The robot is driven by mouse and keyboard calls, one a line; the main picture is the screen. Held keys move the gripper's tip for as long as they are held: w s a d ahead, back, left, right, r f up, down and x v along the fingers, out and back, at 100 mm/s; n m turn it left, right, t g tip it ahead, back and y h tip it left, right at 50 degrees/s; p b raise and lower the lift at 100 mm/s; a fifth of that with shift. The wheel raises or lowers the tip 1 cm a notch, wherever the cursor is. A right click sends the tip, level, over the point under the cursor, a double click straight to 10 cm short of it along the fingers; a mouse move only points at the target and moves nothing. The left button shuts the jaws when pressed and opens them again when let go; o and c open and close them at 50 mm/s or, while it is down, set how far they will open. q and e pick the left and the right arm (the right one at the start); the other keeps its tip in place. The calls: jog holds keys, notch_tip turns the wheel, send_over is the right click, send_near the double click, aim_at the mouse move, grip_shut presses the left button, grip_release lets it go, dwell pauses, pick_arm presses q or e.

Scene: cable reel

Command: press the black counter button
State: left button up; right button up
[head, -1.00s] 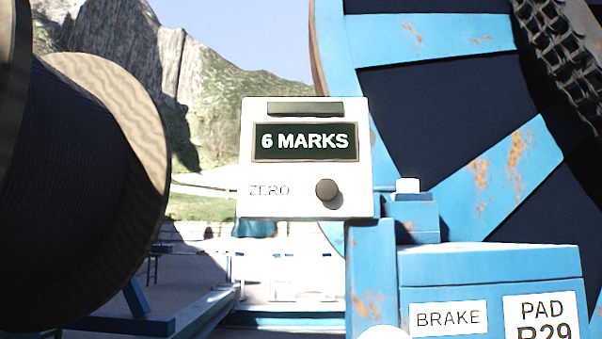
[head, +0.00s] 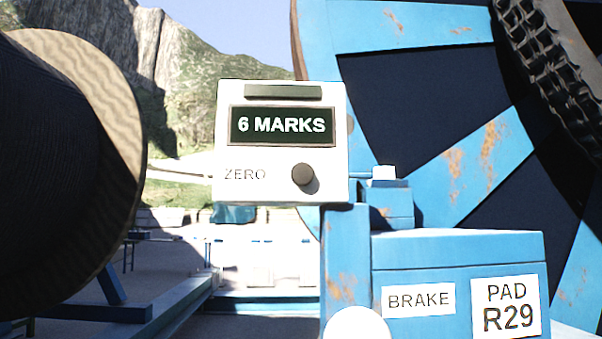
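The white counter box (head: 226,152) stands near the middle of the head view, mounted by a blue post. Its dark display (head: 283,125) reads "6 MARKS". The black counter button (head: 302,174), a round dark knob, sticks out of the lower right of the box's face, to the right of the printed word "ZERO". Nothing covers the button. Neither of my grippers is in view.
A large dark cable drum with a wooden flange (head: 128,150) fills the left. A big blue reel (head: 420,30) with a chain (head: 545,60) stands behind at right. A blue brake housing (head: 460,250) with "BRAKE" and "PAD R29" labels is at lower right. A white rounded shape (head: 357,325) shows at the bottom.

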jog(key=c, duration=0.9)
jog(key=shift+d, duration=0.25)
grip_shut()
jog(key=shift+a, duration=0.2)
